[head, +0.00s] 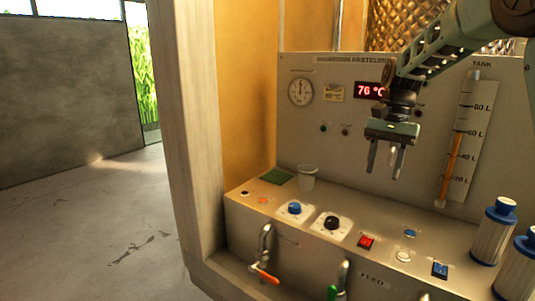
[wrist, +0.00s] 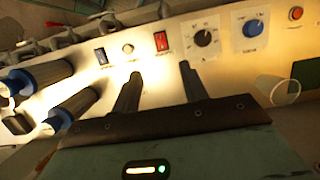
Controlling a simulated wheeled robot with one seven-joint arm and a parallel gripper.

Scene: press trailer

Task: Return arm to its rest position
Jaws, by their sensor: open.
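My gripper (head: 385,158) hangs from my arm in front of the grey machine panel, fingers pointing down. Its two fingers are apart with nothing between them. In the wrist view the two dark fingers of my gripper (wrist: 160,85) also stand apart over the lit control ledge. My arm (head: 435,45) reaches in from the upper right and hides part of the panel.
The ledge (head: 283,240) carries a blue knob (head: 294,208), black knob (head: 332,223), red switch (head: 366,242), blue switch (head: 440,270) and a translucent cup (head: 307,178). Blue-capped cylinders (head: 494,232) stand at right. Lever taps (head: 265,252) line the front. Open floor (head: 90,225) lies left.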

